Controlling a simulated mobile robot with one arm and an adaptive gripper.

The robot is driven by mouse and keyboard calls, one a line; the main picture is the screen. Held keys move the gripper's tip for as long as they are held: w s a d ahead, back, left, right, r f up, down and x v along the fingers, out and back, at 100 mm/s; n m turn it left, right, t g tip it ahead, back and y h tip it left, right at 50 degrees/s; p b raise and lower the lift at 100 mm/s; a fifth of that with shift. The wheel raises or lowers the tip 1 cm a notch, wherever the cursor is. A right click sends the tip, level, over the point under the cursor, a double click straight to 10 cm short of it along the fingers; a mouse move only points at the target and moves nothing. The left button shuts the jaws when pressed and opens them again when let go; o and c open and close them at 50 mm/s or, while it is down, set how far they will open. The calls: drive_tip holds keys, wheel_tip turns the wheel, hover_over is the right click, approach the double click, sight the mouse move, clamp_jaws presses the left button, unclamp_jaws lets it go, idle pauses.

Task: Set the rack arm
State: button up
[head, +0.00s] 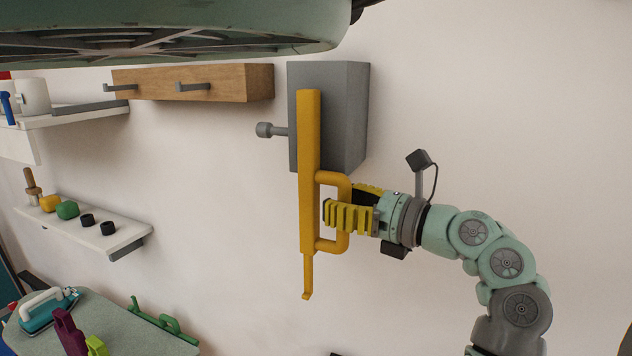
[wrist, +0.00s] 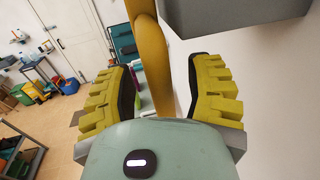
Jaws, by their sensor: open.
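The rack arm (head: 309,150) is a long yellow bar hanging upright against a grey wall box (head: 345,110), with a small hook at its lower end. A yellow D-shaped handle (head: 333,244) sticks out from its right side. A grey knob (head: 264,129) projects left of the box. My gripper (head: 345,204) reaches in from the right at the handle. In the wrist view its ridged fingers (wrist: 163,70) are open, one on each side of the yellow handle bar (wrist: 153,60), with gaps visible.
A wooden rail (head: 230,82) with grey pegs is on the wall to the left. A table (head: 140,325) with coloured items stands lower left. The wall right of the box is clear.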

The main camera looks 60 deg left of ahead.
drive_tip(key=shift+s+a, duration=0.15)
clamp_jaws()
idle(0.5)
